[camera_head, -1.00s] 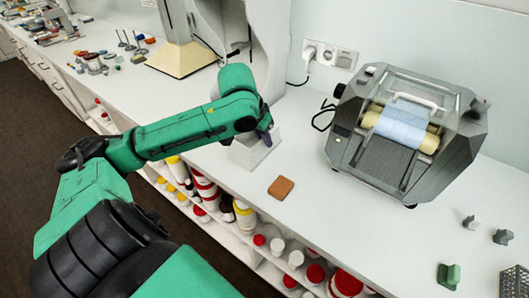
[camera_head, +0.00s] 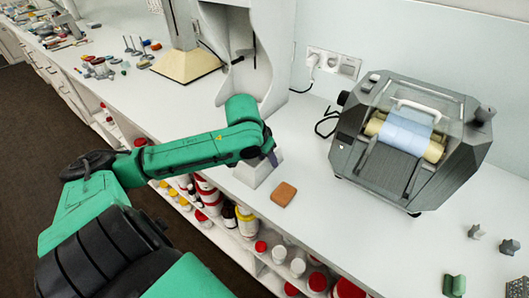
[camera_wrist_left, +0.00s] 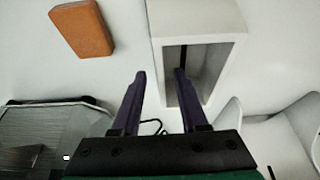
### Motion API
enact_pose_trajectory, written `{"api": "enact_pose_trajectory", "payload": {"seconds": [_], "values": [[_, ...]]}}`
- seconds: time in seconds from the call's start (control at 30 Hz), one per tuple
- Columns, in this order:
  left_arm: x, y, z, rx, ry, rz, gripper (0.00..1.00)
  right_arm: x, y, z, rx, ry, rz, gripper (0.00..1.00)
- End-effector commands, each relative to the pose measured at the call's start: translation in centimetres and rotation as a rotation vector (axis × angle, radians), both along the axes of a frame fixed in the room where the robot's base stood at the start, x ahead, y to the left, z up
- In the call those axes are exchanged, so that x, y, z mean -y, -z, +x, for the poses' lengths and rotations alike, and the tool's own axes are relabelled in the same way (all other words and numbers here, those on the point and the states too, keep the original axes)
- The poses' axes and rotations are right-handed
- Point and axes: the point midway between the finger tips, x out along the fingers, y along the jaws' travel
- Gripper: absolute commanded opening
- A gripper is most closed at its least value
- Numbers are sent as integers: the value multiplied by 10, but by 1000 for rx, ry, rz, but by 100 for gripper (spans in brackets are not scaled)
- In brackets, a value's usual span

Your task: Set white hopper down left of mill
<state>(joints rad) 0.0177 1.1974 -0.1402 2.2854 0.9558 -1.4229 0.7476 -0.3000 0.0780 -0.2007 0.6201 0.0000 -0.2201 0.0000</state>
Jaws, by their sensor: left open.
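The white hopper (camera_head: 262,172) stands on the white counter, to the left of the grey mill (camera_head: 375,172) with its rollers and clear cover. In the head view it is partly hidden by my left arm. My left gripper (camera_head: 271,157) is at the hopper's top. In the left wrist view my left gripper (camera_wrist_left: 160,72) is open. One finger overlaps the opening of the white hopper (camera_wrist_left: 228,22), and the other is just outside its wall. I cannot tell whether either finger touches it. My right gripper is not in view.
A tall white machine (camera_head: 268,55) stands behind the hopper. Small grey pieces and a green piece (camera_head: 454,286) lie at right. Shelves with jars are below the counter.

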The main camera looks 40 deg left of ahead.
Motion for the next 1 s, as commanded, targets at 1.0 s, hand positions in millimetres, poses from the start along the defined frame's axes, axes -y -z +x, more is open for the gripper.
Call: {"api": "enact_pose_trajectory", "payload": {"seconds": [1.0], "values": [[0, -107, -44, 0, 1, 0, 43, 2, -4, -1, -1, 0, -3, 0]]}}
